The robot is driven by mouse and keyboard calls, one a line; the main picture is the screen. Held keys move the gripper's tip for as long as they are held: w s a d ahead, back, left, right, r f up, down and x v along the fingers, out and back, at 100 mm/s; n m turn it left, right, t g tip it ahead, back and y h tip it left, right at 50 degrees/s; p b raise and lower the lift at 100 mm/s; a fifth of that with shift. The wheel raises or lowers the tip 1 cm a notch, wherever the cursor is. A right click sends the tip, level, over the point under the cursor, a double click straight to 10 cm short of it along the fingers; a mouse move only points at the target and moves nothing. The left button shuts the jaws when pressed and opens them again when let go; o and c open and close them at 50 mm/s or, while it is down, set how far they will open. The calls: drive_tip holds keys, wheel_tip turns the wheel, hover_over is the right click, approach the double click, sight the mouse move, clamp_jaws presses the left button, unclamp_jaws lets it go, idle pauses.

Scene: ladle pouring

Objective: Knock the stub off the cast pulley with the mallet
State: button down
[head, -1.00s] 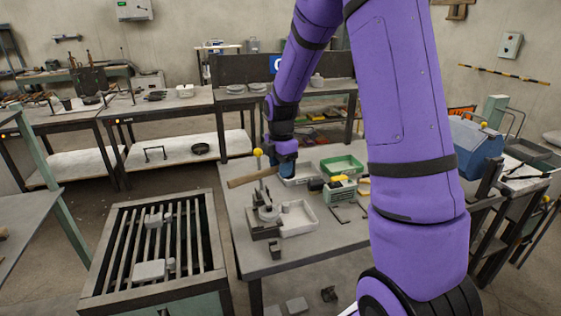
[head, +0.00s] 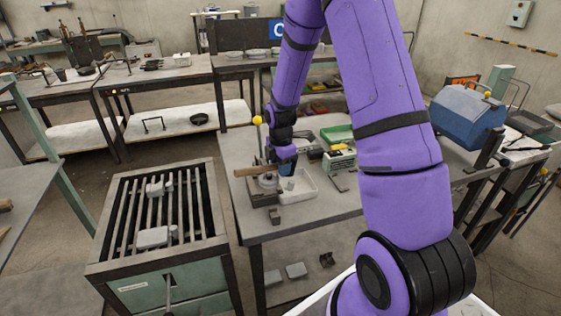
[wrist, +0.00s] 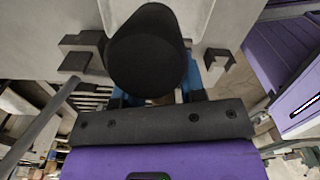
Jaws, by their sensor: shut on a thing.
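My gripper (head: 284,170) is shut on the mallet, low over the near left part of the bench. In the wrist view a large black rounded thing (wrist: 148,50), perhaps part of the mallet, hides most of the space between the blue fingers.
The white tray (head: 306,194) stands right of the pulley. A grey block (head: 275,216) sits near the bench front. A thin post with a yellow ball (head: 257,120) rises behind the pulley. A slatted grate stand (head: 160,240) is at left.

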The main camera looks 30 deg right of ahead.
wheel_tip(320, 180, up, 10)
drive_tip(key=shift+f, duration=0.1)
idle(0.5)
drive_tip(key=shift+f, duration=0.1)
idle(0.3)
